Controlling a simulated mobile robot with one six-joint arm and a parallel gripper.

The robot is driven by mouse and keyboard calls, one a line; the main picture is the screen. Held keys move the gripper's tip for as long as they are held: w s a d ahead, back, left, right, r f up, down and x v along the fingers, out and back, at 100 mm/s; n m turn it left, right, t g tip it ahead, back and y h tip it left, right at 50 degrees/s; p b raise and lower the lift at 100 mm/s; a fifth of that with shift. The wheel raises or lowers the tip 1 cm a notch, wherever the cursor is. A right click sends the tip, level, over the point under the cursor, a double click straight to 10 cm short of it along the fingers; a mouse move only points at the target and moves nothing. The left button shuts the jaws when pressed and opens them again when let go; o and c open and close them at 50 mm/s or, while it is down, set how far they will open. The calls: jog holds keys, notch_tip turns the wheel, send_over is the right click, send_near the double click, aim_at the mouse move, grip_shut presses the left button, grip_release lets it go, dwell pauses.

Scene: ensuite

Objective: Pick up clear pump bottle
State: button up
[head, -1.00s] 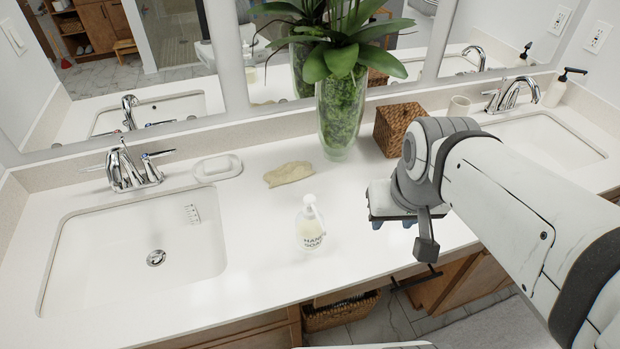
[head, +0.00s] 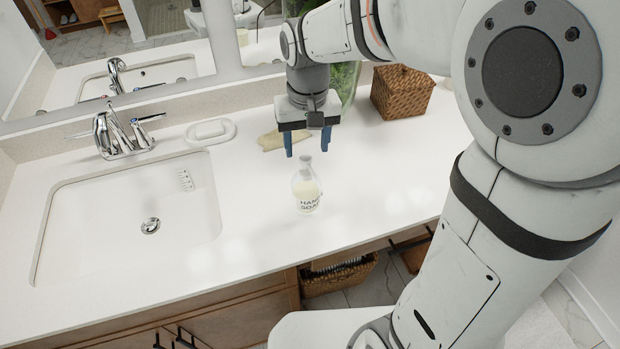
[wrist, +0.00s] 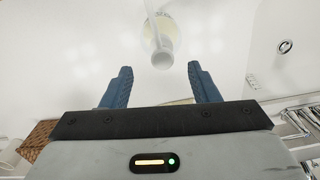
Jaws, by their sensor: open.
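The clear pump bottle (head: 306,190) stands upright on the white counter, with pale liquid and a "HAND SOAP" label. My gripper (head: 307,146) is above and just behind the bottle in the head view, pointing down. Its two blue fingers are apart, with nothing between them. In the wrist view the bottle (wrist: 160,35) shows from above, beyond the fingertips of my open gripper (wrist: 158,78) and roughly centred between them. The bottle does not touch the fingers there.
A beige cloth (head: 270,141) lies behind the bottle, near a soap dish (head: 211,131). A sink (head: 130,215) with a chrome faucet (head: 122,132) is at left. A wicker box (head: 402,92) and a partly hidden plant vase (head: 346,84) stand behind. The counter right of the bottle is clear.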

aim_at(306, 167)
notch_tip(306, 167, down, 7)
jog(key=shift+s+a+r+p, duration=0.1)
jog(key=shift+p, duration=0.4)
grip_shut()
dwell(0.4)
